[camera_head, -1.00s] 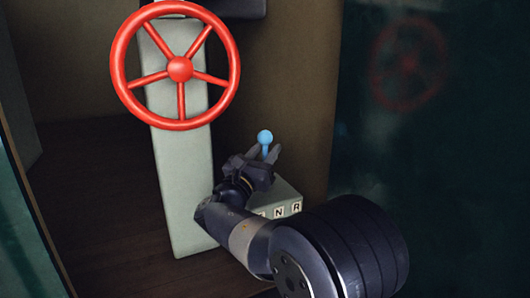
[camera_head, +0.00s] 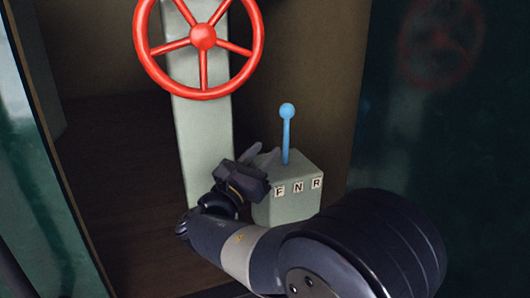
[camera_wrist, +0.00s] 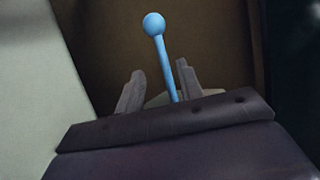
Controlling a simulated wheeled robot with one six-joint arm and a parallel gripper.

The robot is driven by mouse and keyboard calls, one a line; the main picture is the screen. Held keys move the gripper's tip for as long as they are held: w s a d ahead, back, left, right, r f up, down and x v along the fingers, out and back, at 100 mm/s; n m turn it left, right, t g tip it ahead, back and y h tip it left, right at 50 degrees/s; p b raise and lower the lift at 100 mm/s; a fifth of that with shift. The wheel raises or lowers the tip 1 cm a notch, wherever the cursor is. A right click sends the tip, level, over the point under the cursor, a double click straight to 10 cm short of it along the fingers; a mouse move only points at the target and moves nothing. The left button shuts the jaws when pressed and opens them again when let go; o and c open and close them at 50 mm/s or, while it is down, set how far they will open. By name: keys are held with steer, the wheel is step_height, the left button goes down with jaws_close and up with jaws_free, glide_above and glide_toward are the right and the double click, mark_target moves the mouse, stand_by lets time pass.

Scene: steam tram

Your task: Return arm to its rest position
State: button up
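My gripper (camera_head: 265,158) is left of the blue lever (camera_head: 287,128) in the head view. The lever has a round knob and stands nearly upright on a grey box (camera_head: 290,207) marked F, N and R. In the wrist view the lever (camera_wrist: 165,60) rises beyond my two spread fingers (camera_wrist: 158,92), its knob well above them. The fingers look open and empty, apart from the lever in the head view. The lower part of the lever is hidden behind my gripper in the wrist view.
A red spoked wheel (camera_head: 203,37) is mounted on a pale grey column (camera_head: 200,125) behind and left of my gripper. A brown wall (camera_head: 315,60) stands behind the box. A dark glossy panel (camera_head: 430,130) is at the right. Open wooden floor (camera_head: 130,200) lies left of the column.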

mark_target(286, 127)
steer(key=p+x, duration=0.2)
steer(key=x, duration=0.9)
steer(key=shift+r, duration=0.1)
steer(key=shift+w+d+r+g+p, duration=0.1)
steer(key=shift+w+d+g+p, duration=0.05)
steer(key=shift+d+g+p, duration=0.3)
steer(key=shift+w+d+f+m+p, duration=0.1)
steer(key=shift+d+f+m+p, duration=0.2)
steer(key=shift+m, duration=0.2)
steer(key=shift+d, duration=0.1)
